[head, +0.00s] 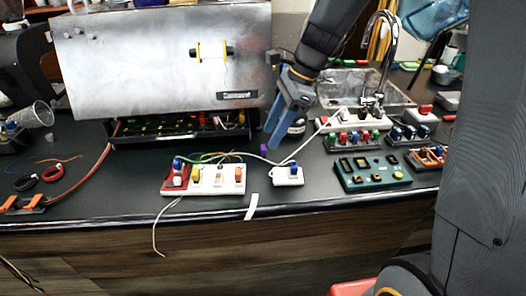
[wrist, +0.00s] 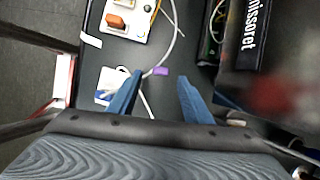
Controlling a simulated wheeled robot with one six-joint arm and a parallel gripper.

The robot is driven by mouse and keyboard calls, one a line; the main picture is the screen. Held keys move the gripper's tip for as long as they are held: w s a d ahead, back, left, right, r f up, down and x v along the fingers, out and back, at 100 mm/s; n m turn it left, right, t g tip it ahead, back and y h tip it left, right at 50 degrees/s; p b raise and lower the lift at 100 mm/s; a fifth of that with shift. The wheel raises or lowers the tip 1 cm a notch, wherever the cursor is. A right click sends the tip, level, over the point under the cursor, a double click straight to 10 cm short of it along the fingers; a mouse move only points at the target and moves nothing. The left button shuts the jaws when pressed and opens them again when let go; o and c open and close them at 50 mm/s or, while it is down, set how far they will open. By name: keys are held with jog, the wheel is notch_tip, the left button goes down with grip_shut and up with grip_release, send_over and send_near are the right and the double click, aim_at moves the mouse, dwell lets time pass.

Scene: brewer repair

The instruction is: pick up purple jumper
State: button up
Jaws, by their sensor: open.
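The purple jumper (head: 264,149) is a small block on the dark bench top, just behind the white cable and near the small white module with a blue part (head: 288,175). In the wrist view the purple jumper (wrist: 161,71) lies between the lines of my two blue fingertips, near their tip level in the picture. My gripper (head: 281,126) points down at the bench in front of the brewer, with its fingers apart; it also shows in the wrist view (wrist: 160,78). Nothing is between the fingers. The exact height of the fingertips above the jumper is hard to tell.
The metal brewer (head: 150,60) with its open base stands close behind on the left. A red and white switch board (head: 205,178) lies left of the jumper, a green board (head: 372,172) to the right.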

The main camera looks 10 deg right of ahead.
aim_at(264, 146)
jog(key=shift+p+x, duration=0.5)
jog(key=shift+x, duration=1.75)
jog(key=shift+w, duration=0.1)
jog(key=c, duration=1.1)
